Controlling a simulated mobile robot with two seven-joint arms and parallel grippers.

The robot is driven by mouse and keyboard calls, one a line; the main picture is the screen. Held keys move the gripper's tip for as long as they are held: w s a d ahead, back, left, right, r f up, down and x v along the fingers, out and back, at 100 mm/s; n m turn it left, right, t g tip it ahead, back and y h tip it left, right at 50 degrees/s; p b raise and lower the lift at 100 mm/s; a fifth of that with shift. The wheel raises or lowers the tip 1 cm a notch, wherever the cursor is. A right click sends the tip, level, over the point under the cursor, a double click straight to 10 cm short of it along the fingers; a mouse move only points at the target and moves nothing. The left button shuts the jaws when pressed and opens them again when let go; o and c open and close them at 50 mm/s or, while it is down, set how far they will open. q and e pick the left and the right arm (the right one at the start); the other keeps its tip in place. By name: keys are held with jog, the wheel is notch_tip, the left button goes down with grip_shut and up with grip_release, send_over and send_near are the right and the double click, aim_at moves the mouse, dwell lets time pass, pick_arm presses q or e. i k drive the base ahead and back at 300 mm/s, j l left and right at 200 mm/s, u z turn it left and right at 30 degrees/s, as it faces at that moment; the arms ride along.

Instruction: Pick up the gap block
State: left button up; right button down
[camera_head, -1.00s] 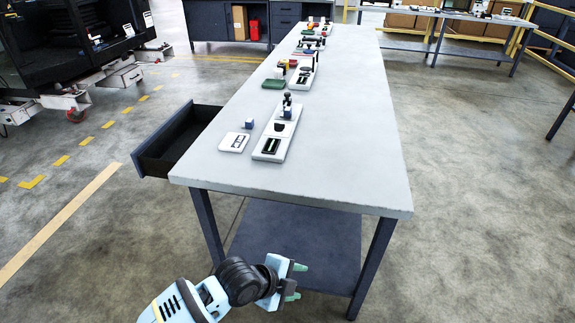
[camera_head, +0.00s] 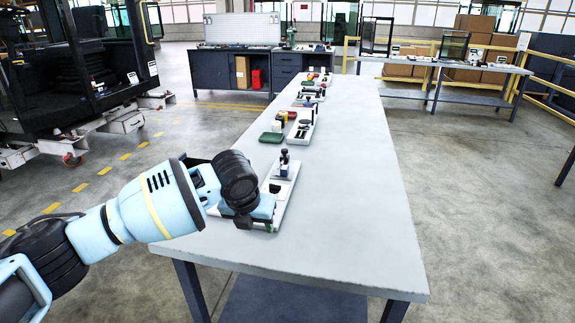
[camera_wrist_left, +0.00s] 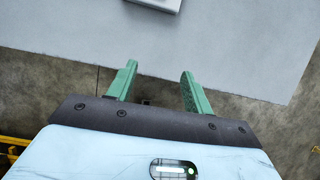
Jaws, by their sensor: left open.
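My left gripper (camera_head: 258,212) is over the near left part of the long grey table (camera_head: 345,210), in front of a white tray (camera_head: 289,190). No block is clearly identifiable as the gap block. A small blue-grey piece with a dark knobbed part (camera_head: 284,162) stands on the tray. The small block and white plate seen earlier left of the tray are hidden behind my arm. My right gripper is not in view.
Further along the table are a green tray (camera_head: 270,137) and several other small parts. The right side of the tabletop is clear. A white edge (camera_wrist_left: 158,3) shows at the top of the left wrist view. Dark cabinets (camera_head: 235,70) stand beyond.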

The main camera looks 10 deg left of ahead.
aim_at(283, 171)
jog(key=i, duration=1.15)
